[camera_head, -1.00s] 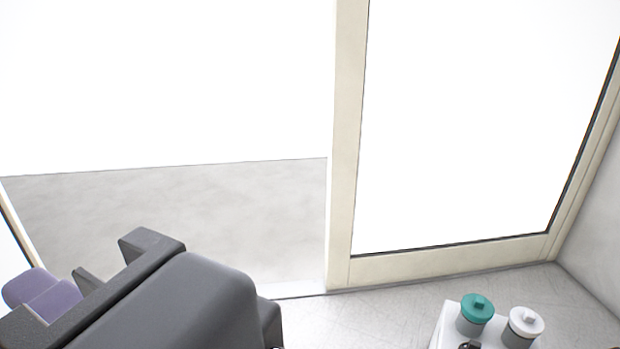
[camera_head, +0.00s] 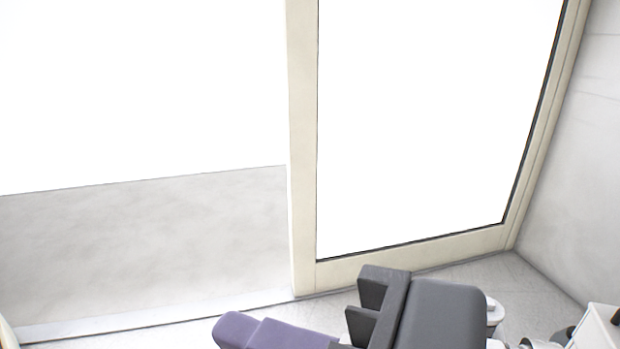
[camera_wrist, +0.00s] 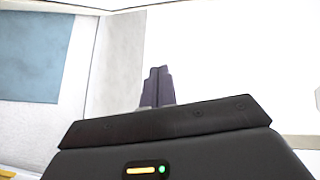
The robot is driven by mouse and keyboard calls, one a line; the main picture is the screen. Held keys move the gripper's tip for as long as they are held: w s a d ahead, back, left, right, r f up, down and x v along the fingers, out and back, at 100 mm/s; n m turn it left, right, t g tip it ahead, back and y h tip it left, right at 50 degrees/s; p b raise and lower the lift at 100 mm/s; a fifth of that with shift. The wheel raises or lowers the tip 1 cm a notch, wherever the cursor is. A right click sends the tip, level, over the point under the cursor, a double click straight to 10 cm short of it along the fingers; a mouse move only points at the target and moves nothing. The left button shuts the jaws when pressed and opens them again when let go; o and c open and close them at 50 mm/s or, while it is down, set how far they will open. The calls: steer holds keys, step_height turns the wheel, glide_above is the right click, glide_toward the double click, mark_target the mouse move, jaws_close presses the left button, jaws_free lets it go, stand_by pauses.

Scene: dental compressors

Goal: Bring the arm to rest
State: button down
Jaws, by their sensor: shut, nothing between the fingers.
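My gripper (camera_head: 236,330) shows at the bottom of the head view. Its purple fingers point left and its dark grey body lies to their right. In the wrist view the dark fingers (camera_wrist: 157,86) stand together in the middle, shut, with nothing between them. No object touches the fingertips. The rest of my arm is mostly below the head view's edge.
A pale window frame (camera_head: 303,200) with bright panes fills the back. A white-capped jar (camera_head: 491,305) is partly hidden behind my gripper. A white box (camera_head: 598,330) stands at the lower right corner. A blue panel (camera_wrist: 35,55) shows left in the wrist view.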

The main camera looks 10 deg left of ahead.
steer(key=w+d+f+t+h, duration=0.2)
steer(key=w+d+f+h, duration=0.25)
steer(key=w+f, duration=0.5)
steer(key=w+d+f+n+g+h+p, duration=0.1)
steer(key=w+d+f+n+g+h, duration=0.3)
steer(key=d+f+h, duration=0.95)
step_height(320, 180, up, 10)
steer(key=w+d+m+t+y+p, duration=0.1)
steer(key=d+y+p, duration=0.1)
steer(key=p, duration=0.9)
steer(key=shift+t+y+p, duration=0.35)
steer(key=shift+t+y, duration=0.05)
steer(key=shift+y, duration=0.1)
